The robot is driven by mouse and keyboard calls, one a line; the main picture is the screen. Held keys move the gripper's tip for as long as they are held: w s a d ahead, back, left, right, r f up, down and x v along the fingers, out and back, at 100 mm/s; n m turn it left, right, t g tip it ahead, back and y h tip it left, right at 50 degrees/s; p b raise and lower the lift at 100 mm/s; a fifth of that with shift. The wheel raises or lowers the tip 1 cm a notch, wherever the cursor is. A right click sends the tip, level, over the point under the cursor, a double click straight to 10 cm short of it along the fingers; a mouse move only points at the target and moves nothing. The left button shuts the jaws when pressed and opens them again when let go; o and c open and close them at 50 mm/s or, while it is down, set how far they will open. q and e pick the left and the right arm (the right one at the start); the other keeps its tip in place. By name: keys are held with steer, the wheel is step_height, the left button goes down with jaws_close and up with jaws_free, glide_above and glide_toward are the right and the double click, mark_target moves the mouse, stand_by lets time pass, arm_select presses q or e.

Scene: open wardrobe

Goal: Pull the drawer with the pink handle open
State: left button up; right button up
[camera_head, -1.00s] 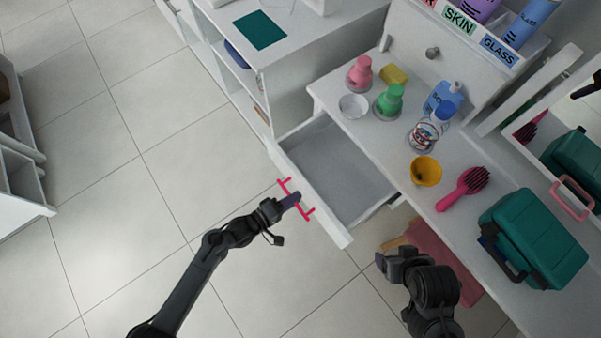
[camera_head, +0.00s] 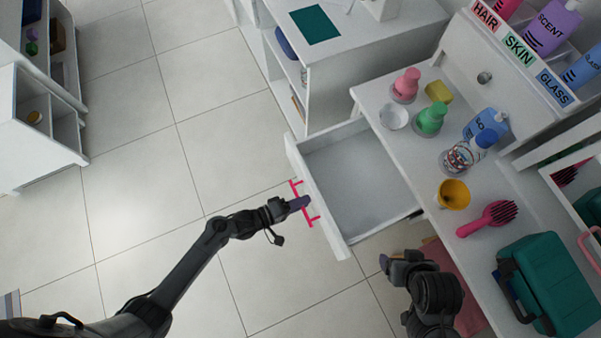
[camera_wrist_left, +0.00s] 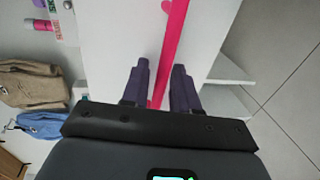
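The drawer (camera_head: 318,196) under the white dressing table stands well out, with its inside bare. Its pink handle (camera_head: 311,218) is a thin bar on the front. In the left wrist view the handle (camera_wrist_left: 176,40) runs down between the fingers. My left gripper (camera_head: 298,203) is at the middle of the handle, one finger on each side of the bar (camera_wrist_left: 162,85); it looks shut on it, though the contact is partly hidden. My right gripper (camera_head: 390,263) hangs to the right of the drawer, away from the handle; its fingers are not clear.
A white shelf unit (camera_head: 345,75) stands beyond the drawer. The tiled floor (camera_head: 150,190) left of the drawer is clear.

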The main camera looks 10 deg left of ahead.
arm_select(q)
steer(key=p+v, duration=0.2)
steer(key=v, duration=0.8)
steer(key=shift+s+a, duration=0.25)
steer(key=shift+a, duration=0.05)
steer(key=shift+r, duration=0.1)
